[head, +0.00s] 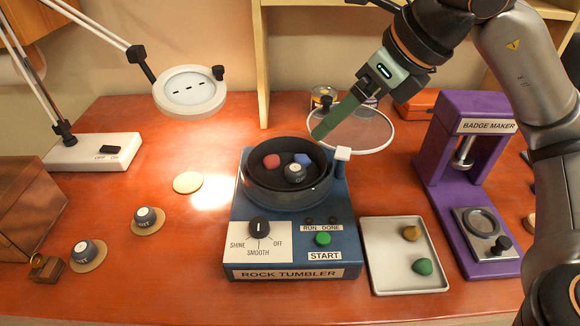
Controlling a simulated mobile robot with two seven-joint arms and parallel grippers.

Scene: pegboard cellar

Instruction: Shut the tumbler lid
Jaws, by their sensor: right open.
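The blue rock tumbler (240,215) stands mid-table with its round dark drum uncovered.
A tray (385,270) with two stones sits right of the tumbler, then the purple badge maker (455,180). Shelving stands behind.

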